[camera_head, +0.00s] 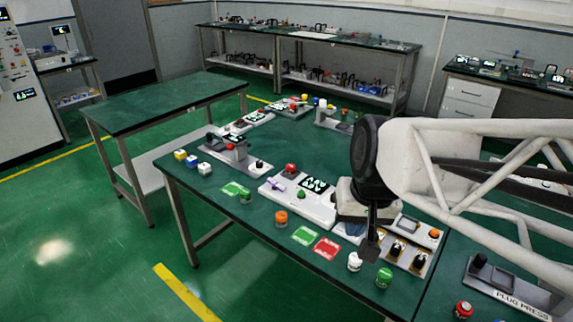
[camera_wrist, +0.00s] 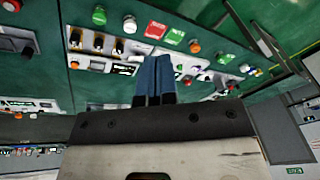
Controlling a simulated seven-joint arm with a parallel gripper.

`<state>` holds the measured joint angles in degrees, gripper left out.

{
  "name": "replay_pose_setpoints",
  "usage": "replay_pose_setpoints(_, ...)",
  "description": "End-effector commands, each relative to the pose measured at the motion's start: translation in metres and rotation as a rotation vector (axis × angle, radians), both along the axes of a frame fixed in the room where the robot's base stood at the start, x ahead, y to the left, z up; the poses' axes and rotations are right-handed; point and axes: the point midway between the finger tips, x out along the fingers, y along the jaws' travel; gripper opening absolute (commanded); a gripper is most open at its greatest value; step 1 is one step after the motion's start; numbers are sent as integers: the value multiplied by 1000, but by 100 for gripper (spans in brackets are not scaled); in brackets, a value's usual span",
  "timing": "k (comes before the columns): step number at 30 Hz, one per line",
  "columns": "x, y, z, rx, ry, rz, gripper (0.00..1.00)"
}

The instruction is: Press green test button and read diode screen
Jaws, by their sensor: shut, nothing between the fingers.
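A green button (camera_head: 301,194) sits on a long white panel (camera_head: 318,212) at the middle of the green workbench. Beside it on the panel is a dark display (camera_head: 314,184) with light digits, too small to read. No "test" label is legible. My gripper (camera_head: 370,252) is shut and empty, pointing down at the bench's front right, to the right of the white panel and apart from the green button. In the wrist view its two blue fingers (camera_wrist: 155,60) lie side by side. My arm and hand hide part of the bench behind them.
A panel with black knobs (camera_head: 397,248) and an orange button (camera_head: 434,234) lies right of my gripper. White (camera_head: 355,262), green (camera_head: 383,278) and orange (camera_head: 281,218) round pieces and red (camera_head: 327,248) and green (camera_head: 305,235) cards line the front edge.

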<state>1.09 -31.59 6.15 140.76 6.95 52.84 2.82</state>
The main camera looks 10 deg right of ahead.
Motion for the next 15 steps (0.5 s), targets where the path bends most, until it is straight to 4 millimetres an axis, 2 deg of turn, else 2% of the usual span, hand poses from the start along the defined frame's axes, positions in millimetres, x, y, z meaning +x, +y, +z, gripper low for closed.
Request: replay_pose_setpoints(15,104,21,-7,236,56,-213,0)
